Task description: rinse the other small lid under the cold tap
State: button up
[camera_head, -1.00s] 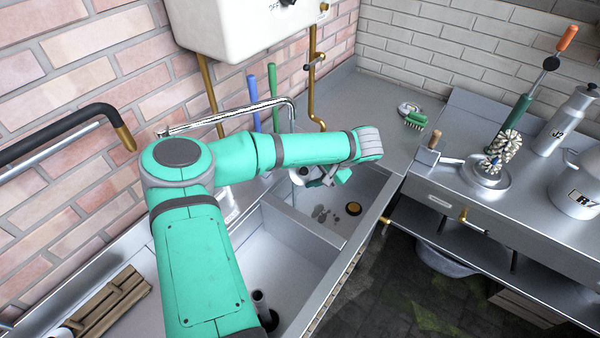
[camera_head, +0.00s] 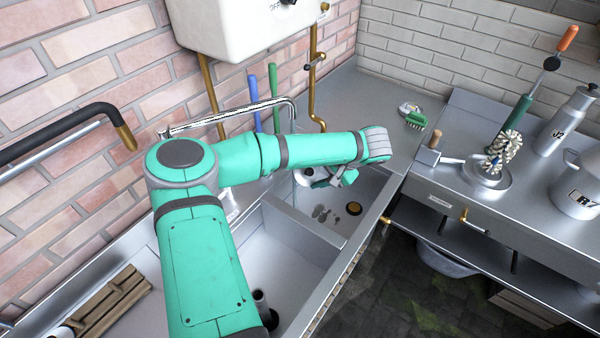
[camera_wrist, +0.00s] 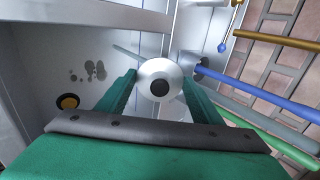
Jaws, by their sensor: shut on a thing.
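My gripper (camera_wrist: 158,88) is shut on a small round pale metal lid (camera_wrist: 168,68) with a black knob, seen face-on in the wrist view. In the head view my gripper (camera_head: 335,178) hangs over the far sink basin, partly hidden by my wrist. The lid (camera_head: 309,174) shows there only in part. A long chrome spout (camera_head: 235,114) reaches over the sink from the left, behind my arm.
Blue (camera_head: 254,100) and green (camera_head: 273,95) rods stand behind the sink. A green brush (camera_head: 415,120) lies on the counter. A pot (camera_head: 577,190) stands at the right.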

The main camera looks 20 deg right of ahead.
jog(key=s+d+r, duration=0.4)
jog(key=s+d, duration=0.1)
jog(key=s, duration=0.1)
jog(key=shift+s, duration=0.2)
dwell(0.7)
dwell(0.7)
